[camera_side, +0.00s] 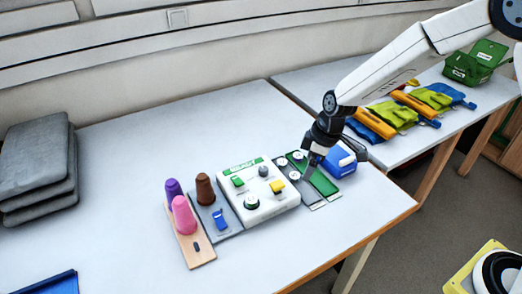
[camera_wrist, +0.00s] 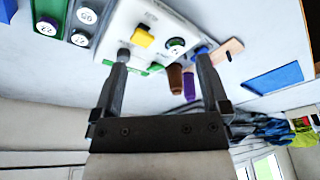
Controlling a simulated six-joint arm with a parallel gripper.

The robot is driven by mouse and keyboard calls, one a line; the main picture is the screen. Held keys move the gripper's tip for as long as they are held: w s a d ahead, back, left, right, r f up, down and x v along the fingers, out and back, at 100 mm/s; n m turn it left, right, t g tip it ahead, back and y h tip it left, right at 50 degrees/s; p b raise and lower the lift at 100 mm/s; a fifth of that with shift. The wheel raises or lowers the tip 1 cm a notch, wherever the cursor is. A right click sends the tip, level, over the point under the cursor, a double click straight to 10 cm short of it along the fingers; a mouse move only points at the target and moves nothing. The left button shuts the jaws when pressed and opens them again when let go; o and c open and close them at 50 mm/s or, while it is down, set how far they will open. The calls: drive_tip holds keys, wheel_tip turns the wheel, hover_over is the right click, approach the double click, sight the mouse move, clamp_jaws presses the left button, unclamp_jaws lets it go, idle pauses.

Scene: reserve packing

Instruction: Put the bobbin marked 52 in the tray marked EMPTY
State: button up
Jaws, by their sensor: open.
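Small round bobbins with white numbered tops lie by the white panel. In the wrist view, two of them, the upper bobbin (camera_wrist: 87,16) and the lower bobbin (camera_wrist: 80,38), are in a grey tray (camera_wrist: 70,22), and another bobbin (camera_wrist: 46,27) is in a green tray (camera_wrist: 38,8). Their numbers are upside down and too small to tell for certain which is 52. I cannot read EMPTY on any tray. My gripper (camera_side: 309,172) is open and empty above the trays at the panel's right side; its fingers (camera_wrist: 162,57) are apart with nothing between them.
The white panel (camera_side: 262,209) with knobs and switches stands left of the trays. Pink (camera_side: 184,215), purple (camera_side: 173,189) and brown (camera_side: 205,188) cones stand further left. A blue box (camera_side: 340,162) is right of my gripper. The table's left middle (camera_side: 110,200) is clear.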

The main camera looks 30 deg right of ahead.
sight(252, 199)
drive_tip(key=w+a+f+n+y, duration=0.2)
drive_tip(key=w+a+f+n, duration=0.4)
drive_tip(key=w+a+n, duration=0.1)
drive_tip(key=shift+w+a+f+g, duration=0.4)
drive_tip(key=shift+w+a, duration=0.1)
drive_tip(key=shift+a, duration=0.65)
drive_tip(key=shift+f, duration=0.1)
drive_tip(key=shift+x, duration=1.2)
drive_tip(key=shift+x, duration=2.6)
drive_tip(key=shift+s+d, duration=0.1)
drive_tip(key=shift+d, duration=0.05)
drive_tip(key=shift+c, duration=0.2)
